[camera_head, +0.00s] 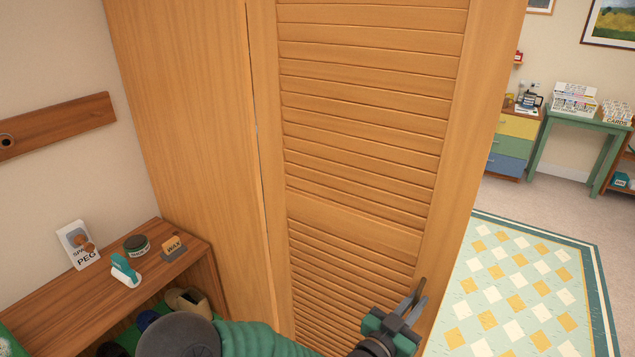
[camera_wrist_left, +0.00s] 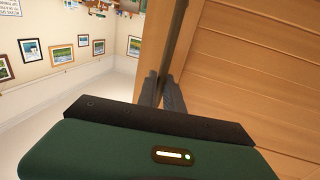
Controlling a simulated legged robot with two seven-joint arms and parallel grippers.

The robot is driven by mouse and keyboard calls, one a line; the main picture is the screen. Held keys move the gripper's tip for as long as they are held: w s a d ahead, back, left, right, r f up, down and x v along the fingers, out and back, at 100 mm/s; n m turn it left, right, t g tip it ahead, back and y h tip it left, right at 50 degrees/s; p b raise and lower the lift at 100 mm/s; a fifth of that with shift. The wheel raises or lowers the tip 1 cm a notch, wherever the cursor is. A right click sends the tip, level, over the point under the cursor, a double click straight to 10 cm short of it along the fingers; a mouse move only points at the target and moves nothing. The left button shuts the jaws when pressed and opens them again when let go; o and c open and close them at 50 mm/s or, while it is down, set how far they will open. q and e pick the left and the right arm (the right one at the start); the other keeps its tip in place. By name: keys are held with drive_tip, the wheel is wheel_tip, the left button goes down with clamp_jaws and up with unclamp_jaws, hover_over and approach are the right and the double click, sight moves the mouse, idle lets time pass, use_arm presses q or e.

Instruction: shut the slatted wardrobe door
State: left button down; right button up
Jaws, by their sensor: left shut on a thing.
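The slatted wardrobe door (camera_head: 360,130) fills the middle of the head view, and its slats show at the right in the left wrist view (camera_wrist_left: 265,60). A thin dark seam runs between its left edge and the plain wooden side panel (camera_head: 190,110). I cannot tell how far the door stands from its frame. My left gripper (camera_head: 418,295) is at the door's right upright, low in view. In the wrist view its fingers (camera_wrist_left: 162,90) are shut on a dark bar, seemingly the door handle (camera_wrist_left: 176,45). My right gripper is not in view.
Right of the door are a patterned rug (camera_head: 520,290), drawers (camera_head: 512,145) and a green table (camera_head: 590,122). The rug is clear.

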use_arm(q)
drive_tip(key=shift+w+d+f, duration=0.1)
drive_tip(key=shift+w+d, duration=0.3)
drive_tip(key=shift+w, duration=0.1)
drive_tip(key=shift+w+d+n+t+y+b, duration=0.3)
drive_tip(key=shift+w+y+b, duration=0.05)
drive_tip(key=shift+w+y, duration=0.1)
drive_tip(key=shift+w+d, duration=0.3)
drive_tip(key=shift+w, duration=0.05)
drive_tip(key=shift+w+d, duration=0.2)
drive_tip(key=shift+w, duration=0.1)
drive_tip(key=shift+w+d+n+t+y+b, duration=0.25)
drive_tip(key=shift+w+d+n+t+b, duration=0.1)
drive_tip(key=shift+w, duration=0.15)
